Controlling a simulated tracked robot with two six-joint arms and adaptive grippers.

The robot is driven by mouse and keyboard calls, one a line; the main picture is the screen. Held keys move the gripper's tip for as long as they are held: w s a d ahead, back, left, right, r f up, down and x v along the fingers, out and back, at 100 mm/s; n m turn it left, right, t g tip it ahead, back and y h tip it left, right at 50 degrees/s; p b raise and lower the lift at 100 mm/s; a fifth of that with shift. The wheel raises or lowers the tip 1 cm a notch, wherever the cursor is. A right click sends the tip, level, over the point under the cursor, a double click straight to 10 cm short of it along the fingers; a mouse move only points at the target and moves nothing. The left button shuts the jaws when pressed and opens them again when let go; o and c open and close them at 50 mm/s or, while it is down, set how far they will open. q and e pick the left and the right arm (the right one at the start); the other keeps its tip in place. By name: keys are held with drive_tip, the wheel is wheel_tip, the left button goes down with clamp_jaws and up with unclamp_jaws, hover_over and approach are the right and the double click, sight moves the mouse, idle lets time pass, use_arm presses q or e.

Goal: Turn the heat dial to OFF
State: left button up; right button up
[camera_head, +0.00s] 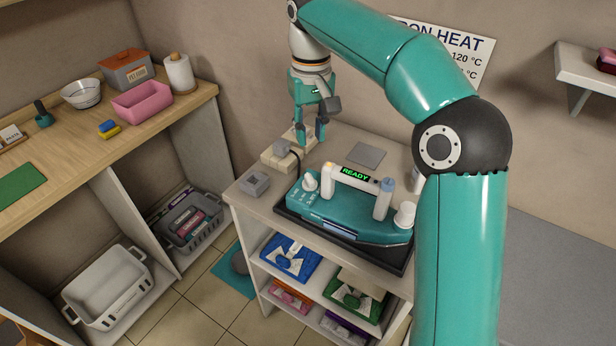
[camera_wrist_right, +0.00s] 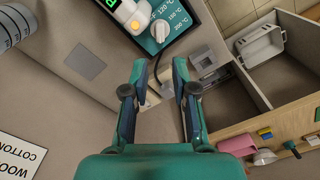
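The heat dial (camera_head: 311,181) is a white knob on the left end of the teal press (camera_head: 345,217). In the right wrist view the dial (camera_wrist_right: 163,31) sits beside printed temperatures; its exact setting is too small to read. The press has a grey-white handle and a green READY display (camera_head: 355,174). My right gripper (camera_head: 308,137) hangs fingers-down behind and above the dial, near a pale socket block (camera_head: 275,159), apart from the dial. Its fingers (camera_wrist_right: 159,63) are spread with nothing gripped between them. My left gripper is not in view.
A small grey box (camera_head: 254,184) stands left of the press. A dark cable runs from the press toward the socket block. A grey plate (camera_head: 366,155) lies behind it. A heat chart (camera_head: 450,45) hangs on the wall.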

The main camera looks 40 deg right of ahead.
sight(310, 179)
wheel_tip(310, 179, down, 13)
drive_tip(key=shift+s+r+b, duration=0.1)
drive_tip(key=shift+r+b, duration=0.1)
drive_tip(key=shift+b, duration=0.3)
